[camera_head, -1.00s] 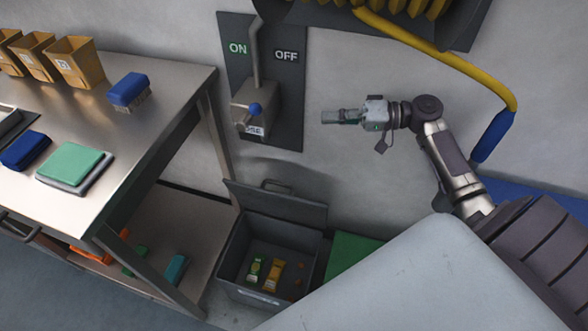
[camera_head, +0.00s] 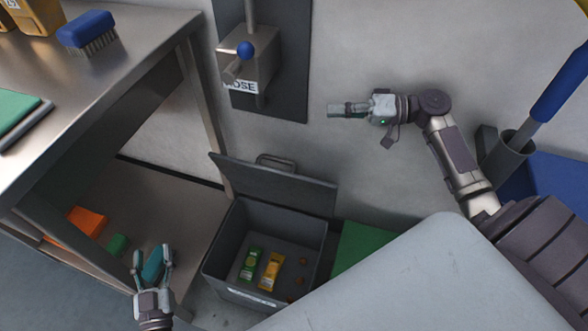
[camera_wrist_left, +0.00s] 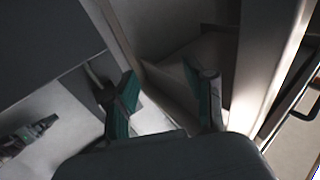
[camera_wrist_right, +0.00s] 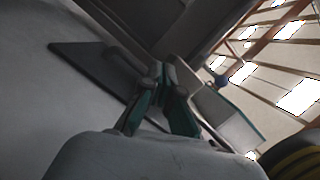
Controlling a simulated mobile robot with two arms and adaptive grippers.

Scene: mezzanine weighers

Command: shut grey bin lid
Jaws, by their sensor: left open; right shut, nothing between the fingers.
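The grey bin (camera_head: 217,262) stands on the floor against the wall, in the head view. Its lid (camera_head: 275,186) is up, tilted back toward the wall, with a handle (camera_head: 277,160) at its top edge. Inside lie a green packet (camera_head: 251,264), a yellow packet (camera_head: 270,272) and small brown bits. My left gripper (camera_head: 153,258) is open and empty, left of the bin and in front of the table's lower shelf. My right gripper (camera_head: 335,110) is shut and empty, above and right of the lid, near the wall.
A steel table (camera_head: 150,50) with a lower shelf (camera_head: 125,200) stands left of the bin. A lever box (camera_head: 248,60) is on the wall above. A green box (camera_head: 358,245) sits right of the bin. A blue-handled tool stands in a grey holder (camera_head: 508,150) at the right.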

